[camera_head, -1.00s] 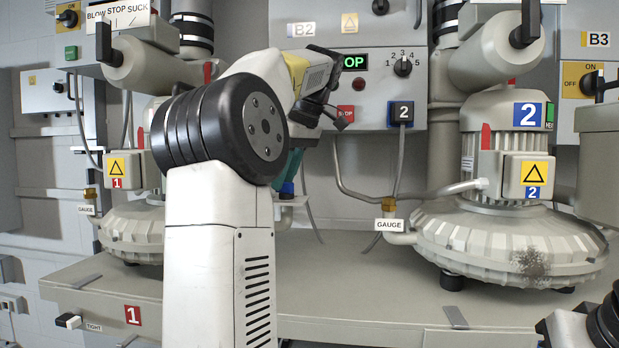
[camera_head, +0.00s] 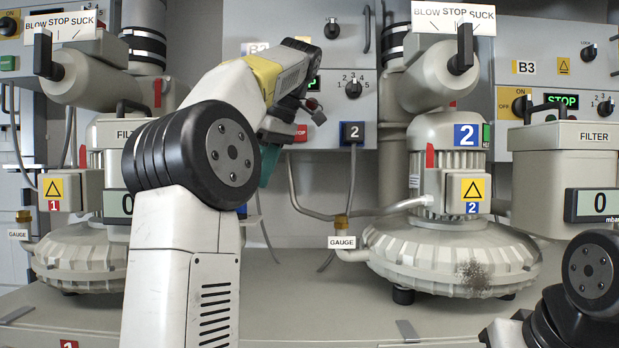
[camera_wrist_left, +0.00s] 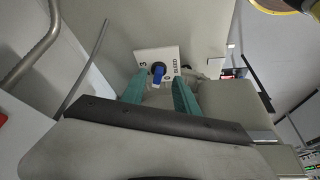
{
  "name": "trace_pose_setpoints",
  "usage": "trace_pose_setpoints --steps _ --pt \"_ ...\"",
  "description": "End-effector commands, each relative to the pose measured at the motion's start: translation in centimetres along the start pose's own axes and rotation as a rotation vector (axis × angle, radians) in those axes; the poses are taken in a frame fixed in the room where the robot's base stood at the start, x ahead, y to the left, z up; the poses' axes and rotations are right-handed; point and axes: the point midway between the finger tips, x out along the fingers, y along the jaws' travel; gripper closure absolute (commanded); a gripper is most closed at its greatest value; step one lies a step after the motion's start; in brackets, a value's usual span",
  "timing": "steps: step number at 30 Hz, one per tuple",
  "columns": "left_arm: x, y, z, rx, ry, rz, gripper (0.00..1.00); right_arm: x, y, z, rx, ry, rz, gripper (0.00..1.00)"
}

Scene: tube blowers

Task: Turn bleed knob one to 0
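The bleed knob (camera_wrist_left: 158,71) is a small blue knob on a white plate (camera_wrist_left: 150,54) lettered BLEED, with digits at its edges, in the left wrist view. Which number it points to is too small to tell. My left gripper (camera_wrist_left: 159,84) is open. Its two teal fingers stand apart on either side of the knob, and I cannot tell whether they touch it. In the head view my left arm hides most of this place; a teal finger (camera_head: 269,164) shows beside the arm. My right arm shows only at the lower right, its gripper out of view.
Blower 1 (camera_head: 75,262) is at the left, partly behind my arm; blower 2 (camera_head: 455,262) is at the right. Filter boxes (camera_head: 562,160) with displays reading 0 stand beside them. A panel with a 2 button (camera_head: 352,133) is behind. The bench between the blowers is clear.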

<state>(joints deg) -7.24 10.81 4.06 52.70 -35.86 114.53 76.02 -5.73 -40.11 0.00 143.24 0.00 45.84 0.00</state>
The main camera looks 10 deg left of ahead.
Motion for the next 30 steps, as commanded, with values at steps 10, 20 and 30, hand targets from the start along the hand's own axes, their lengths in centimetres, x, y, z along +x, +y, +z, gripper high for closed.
trace_pose_setpoints --steps 10,20,30 --pt "-1.6 0.0 3.7 0.003 0.001 0.003 0.64 0.0 0.0 0.0 0.0 0.0 0.0 0.64" --pt "-2.4 0.0 6.0 0.003 0.002 0.001 0.64 0.0 0.0 0.0 0.0 0.0 0.0 0.64" --pt "-3.1 0.0 7.6 0.001 0.0 0.0 0.64 0.0 0.0 0.0 0.0 0.0 0.0 0.64"
